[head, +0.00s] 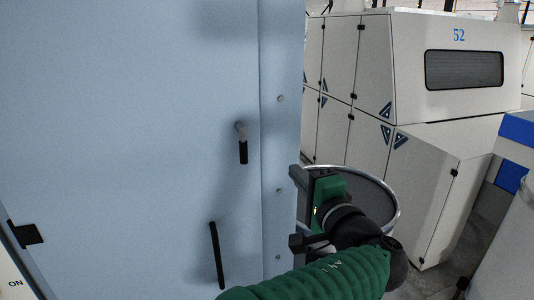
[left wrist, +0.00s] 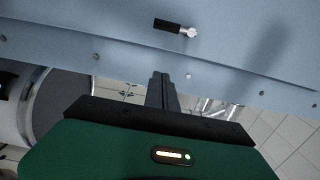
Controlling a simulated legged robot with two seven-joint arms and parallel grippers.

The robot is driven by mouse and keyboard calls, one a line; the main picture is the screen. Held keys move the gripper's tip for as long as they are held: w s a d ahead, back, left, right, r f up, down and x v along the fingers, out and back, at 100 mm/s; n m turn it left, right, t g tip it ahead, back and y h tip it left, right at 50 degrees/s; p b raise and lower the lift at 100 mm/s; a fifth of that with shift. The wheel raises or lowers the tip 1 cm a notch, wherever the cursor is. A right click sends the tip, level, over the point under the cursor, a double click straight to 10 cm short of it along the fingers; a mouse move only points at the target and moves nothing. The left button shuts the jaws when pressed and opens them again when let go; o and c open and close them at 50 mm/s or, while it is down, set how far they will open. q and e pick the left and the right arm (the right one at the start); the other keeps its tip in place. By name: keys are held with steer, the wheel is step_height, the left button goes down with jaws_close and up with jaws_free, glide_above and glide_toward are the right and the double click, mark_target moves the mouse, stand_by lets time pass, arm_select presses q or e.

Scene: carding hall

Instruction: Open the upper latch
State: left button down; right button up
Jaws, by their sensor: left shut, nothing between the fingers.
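The upper latch (head: 242,145) is a short black handle on a silvery pivot, on the light blue cabinet door. It hangs down, nearly vertical, in the head view. In the left wrist view the latch (left wrist: 175,27) lies sideways near the top, beyond my fingers. My left gripper (head: 303,207) is to the right of and below the latch, beside the cabinet's right edge, and does not touch the latch. In the left wrist view its fingers (left wrist: 162,88) are together with nothing between them. My right gripper is not in view.
A long black handle (head: 216,255) is lower on the door, and a black hinge-like piece (head: 27,235) is at the left. A round-rimmed can (head: 385,187) stands behind my gripper. A cream machine marked 52 (head: 455,80) stands behind at right.

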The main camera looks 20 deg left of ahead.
arm_select(q)
steer(key=w+a+p, duration=0.2)
steer(key=a, duration=0.1)
steer(key=w+a+p, duration=0.2)
steer(key=a+p, duration=0.1)
steer(key=a, duration=0.1)
steer(key=w+a+p, duration=0.3)
steer(key=a, duration=0.1)
steer(key=shift+a+f, duration=0.2)
steer(key=shift+f, duration=0.05)
steer(key=shift+s+m+b, duration=0.4)
steer(key=shift+m, duration=0.2)
